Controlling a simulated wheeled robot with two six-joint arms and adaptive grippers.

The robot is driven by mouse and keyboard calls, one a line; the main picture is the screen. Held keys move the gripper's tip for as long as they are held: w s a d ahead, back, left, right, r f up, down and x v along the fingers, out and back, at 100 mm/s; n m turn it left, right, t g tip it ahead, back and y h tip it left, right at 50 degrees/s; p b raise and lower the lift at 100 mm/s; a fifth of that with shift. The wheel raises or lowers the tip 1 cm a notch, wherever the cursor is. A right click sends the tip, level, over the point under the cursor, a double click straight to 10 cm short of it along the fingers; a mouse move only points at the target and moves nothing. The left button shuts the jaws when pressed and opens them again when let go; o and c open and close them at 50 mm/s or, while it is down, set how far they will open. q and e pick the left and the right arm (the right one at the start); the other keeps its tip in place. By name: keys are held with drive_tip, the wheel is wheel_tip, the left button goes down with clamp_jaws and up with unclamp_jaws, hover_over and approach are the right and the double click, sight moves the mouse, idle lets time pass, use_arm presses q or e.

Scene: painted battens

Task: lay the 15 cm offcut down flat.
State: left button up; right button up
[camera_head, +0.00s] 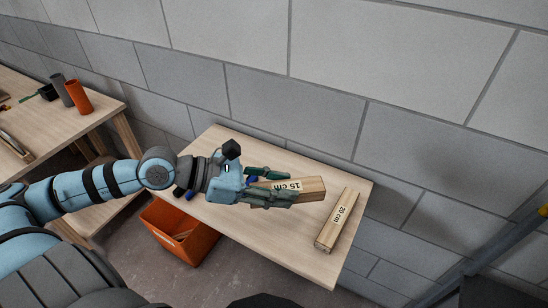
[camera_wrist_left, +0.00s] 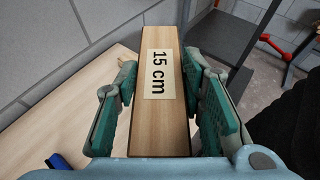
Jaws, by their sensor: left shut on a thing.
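The 15 cm offcut (camera_head: 312,189) is a pale wooden block with a "15 cm" label. My left gripper (camera_head: 280,187) is shut on it, one finger on each side, above the small table (camera_head: 225,140). In the left wrist view the offcut (camera_wrist_left: 165,120) lies lengthwise between the green finger pads (camera_wrist_left: 160,110), label facing the camera. Its far end points away from the gripper. I cannot tell whether its underside touches the table. My right gripper is not in view.
A 20 cm offcut (camera_head: 337,220) lies on the table to the right of the held one. An orange crate (camera_head: 180,232) stands on the floor below the table's left front. A grey block wall (camera_head: 320,95) runs behind. Another bench (camera_head: 60,125) with cups is at the left.

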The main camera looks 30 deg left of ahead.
use_arm(q)
drive_tip(key=w+a+n+t+y+b, duration=0.3)
drive_tip(key=w+a+n+b, duration=0.15)
drive_tip(key=w+a, duration=0.45)
drive_tip(key=r+n+t+y+b, duration=0.1)
drive_tip(key=n+t+y+b, duration=0.1)
drive_tip(key=n+y+b, duration=0.5)
hover_over(244, 165)
drive_tip(key=p, duration=0.2)
drive_tip(key=m, duration=0.1)
drive_tip(key=shift+y, duration=0.3)
wheel_tip(244, 165, down, 19)
drive_tip(key=b, duration=0.3)
drive_tip(key=shift+d+r, duration=0.1)
drive_tip(key=shift+r, duration=0.05)
drive_tip(key=o, duration=1.2)
